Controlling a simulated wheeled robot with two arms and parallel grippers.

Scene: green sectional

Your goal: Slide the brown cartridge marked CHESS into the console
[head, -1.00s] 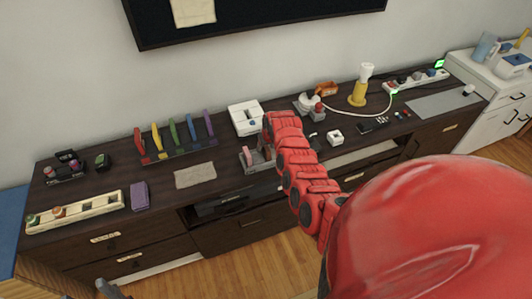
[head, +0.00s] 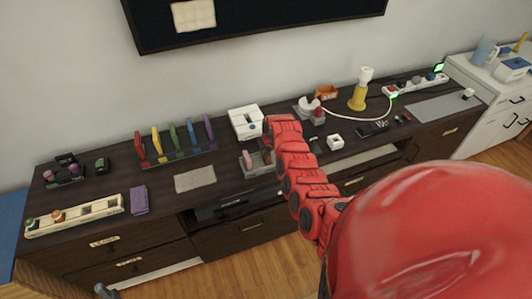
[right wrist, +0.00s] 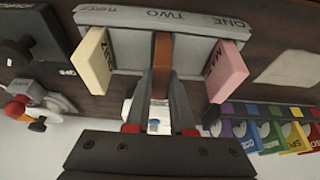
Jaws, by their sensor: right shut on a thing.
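The brown cartridge (right wrist: 162,52) is in the right wrist view, seen edge-on between my right gripper's fingers (right wrist: 161,85). The fingers are shut on it. Its far end meets the grey stand (right wrist: 205,22) marked ONE and TWO, between a cream cartridge (right wrist: 92,60) and a pink one (right wrist: 227,72). The CHESS mark is not visible. In the head view the pink cartridge (head: 249,161) shows beside my red right arm, which hides the gripper. The white console (head: 246,121) stands behind the stand. A small grey part at the bottom left edge may be my left gripper (head: 106,291).
A rack of coloured cartridges (head: 180,153) stands left of the console, with a grey cloth (head: 195,179) in front. A joystick (head: 311,107) and a yellow lamp-like item (head: 359,93) stand right. The cabinet top between cloth and rack is clear.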

